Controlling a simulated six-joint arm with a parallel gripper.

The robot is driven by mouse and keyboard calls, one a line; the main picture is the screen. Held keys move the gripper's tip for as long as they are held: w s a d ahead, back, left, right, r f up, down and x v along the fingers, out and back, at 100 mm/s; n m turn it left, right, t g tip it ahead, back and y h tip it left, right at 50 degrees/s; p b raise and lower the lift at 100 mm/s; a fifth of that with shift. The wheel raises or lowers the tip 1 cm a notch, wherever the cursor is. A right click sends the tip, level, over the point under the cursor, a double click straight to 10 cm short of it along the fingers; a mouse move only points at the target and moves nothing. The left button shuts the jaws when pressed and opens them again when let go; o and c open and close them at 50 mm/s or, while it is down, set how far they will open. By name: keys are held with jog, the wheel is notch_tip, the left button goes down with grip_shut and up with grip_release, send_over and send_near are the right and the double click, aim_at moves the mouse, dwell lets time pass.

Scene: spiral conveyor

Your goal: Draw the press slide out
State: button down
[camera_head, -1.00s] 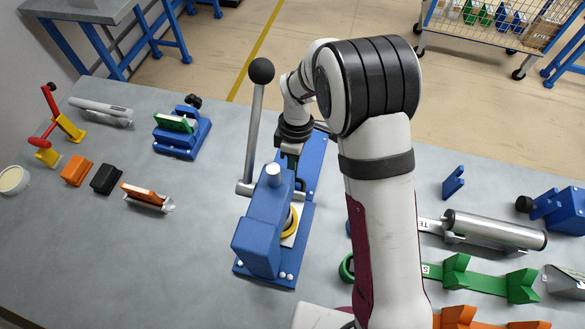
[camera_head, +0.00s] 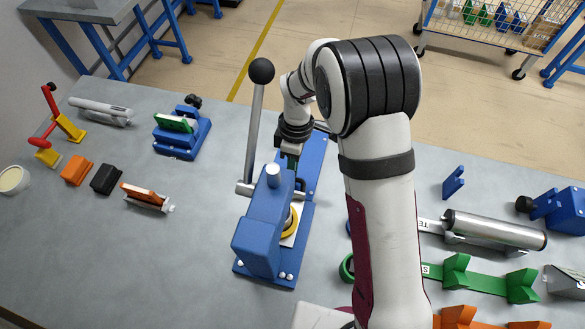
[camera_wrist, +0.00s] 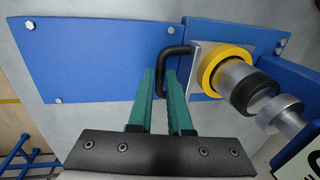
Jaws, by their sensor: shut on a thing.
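The blue press (camera_head: 258,245) stands on the bench with its ball-topped lever (camera_head: 255,110) upright. Its slide (camera_head: 289,240) is a pale plate under the ram, with a yellow ring (camera_head: 291,220) on it. In the wrist view, the slide plate (camera_wrist: 195,52) sits beneath the yellow ring (camera_wrist: 212,70). A black U-shaped handle (camera_wrist: 176,50) sticks out from the plate's left side. My gripper (camera_wrist: 166,76), with green fingers, is shut on the handle's outer bar. In the head view, my gripper (camera_head: 291,160) is behind the press, partly hidden.
The blue base plate (camera_wrist: 95,60) runs clear to the left of the handle in the wrist view. On the bench, a blue fixture with a green part (camera_head: 180,132) stands left of the press. A silver cylinder (camera_head: 495,230) and green holders (camera_head: 480,273) lie to the right.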

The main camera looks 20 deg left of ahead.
jog(key=w, duration=1.3)
jog(key=shift+w, duration=0.4)
jog(key=c, duration=0.8)
grip_release()
jog(key=shift+c, duration=0.2)
notch_tip(320, 180, up, 12)
jog(key=w, duration=0.2)
jog(key=shift+w+f, duration=0.15)
jog(key=shift+w, duration=0.05)
